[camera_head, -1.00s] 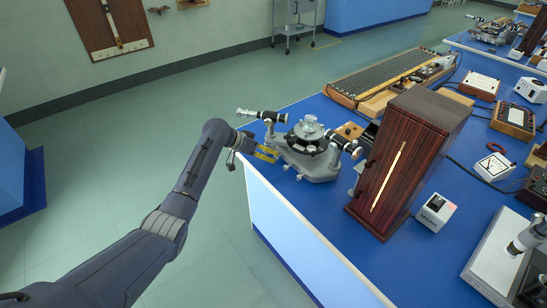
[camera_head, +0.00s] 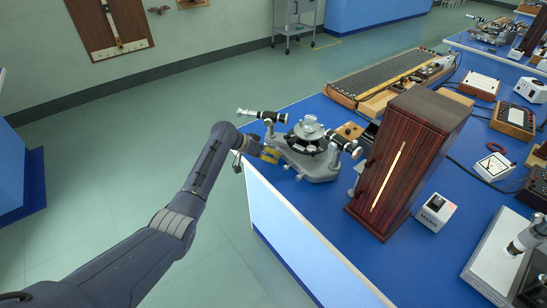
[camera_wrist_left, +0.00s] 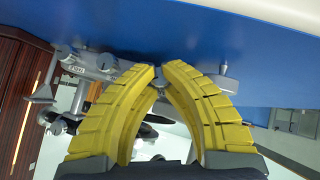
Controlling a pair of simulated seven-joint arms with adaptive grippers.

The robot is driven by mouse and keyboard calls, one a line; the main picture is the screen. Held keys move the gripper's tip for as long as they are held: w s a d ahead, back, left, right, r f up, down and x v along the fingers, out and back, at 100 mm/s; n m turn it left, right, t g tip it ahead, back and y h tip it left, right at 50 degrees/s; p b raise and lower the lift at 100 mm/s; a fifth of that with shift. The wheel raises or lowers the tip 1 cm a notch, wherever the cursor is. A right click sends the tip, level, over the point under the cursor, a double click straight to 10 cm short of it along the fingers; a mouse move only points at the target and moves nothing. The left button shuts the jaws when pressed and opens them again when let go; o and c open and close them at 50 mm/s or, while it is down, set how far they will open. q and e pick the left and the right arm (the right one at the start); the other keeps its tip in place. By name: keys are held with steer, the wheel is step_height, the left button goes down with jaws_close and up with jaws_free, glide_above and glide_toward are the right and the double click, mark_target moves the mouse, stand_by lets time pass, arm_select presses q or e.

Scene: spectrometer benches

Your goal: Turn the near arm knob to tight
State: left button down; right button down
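The grey spectrometer (camera_head: 306,148) stands at the near left corner of the blue bench, with black-and-silver telescope tubes on its arms. My left gripper (camera_head: 272,152) is at its near left side, beside the base. In the left wrist view my yellow fingers (camera_wrist_left: 162,68) curve inward, with their tips only a narrow gap apart. Parts of the spectrometer (camera_wrist_left: 95,65) show behind and left of them, and a small grey knob (camera_wrist_left: 223,68) stands right of the tips. The near arm knob cannot be made out clearly; the fingers may hide it. My right gripper is not in view.
A tall dark wooden cabinet (camera_head: 408,158) with a lit slit stands right of the spectrometer. A small white box (camera_head: 436,212) is beside it. A long ribbed board (camera_head: 385,75) lies behind. The bench edge (camera_head: 290,215) is close below my left gripper.

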arm_select(q)
steer(key=shift+f, duration=0.1)
stand_by(0.4)
steer(key=shift+s+d+m+t+y, duration=0.1)
steer(key=shift+s+m+t+y, duration=0.05)
steer(key=shift+m+t+y, duration=0.75)
steer(key=c, duration=1.5)
jaws_free()
steer(key=shift+c, duration=0.2)
steer(key=v, duration=1.2)
steer(key=shift+d, duration=0.1)
steer(key=shift+o, duration=1.4)
steer(key=shift+r, duration=0.25)
steer(key=a+r, duration=0.3)
steer(key=a, duration=0.2)
steer(key=x, duration=0.5)
steer(key=s+d+x, duration=0.1)
steer(key=x, duration=0.5)
steer(key=s+d+x, duration=0.1)
steer(key=x, duration=0.5)
steer(key=shift+r, duration=0.1)
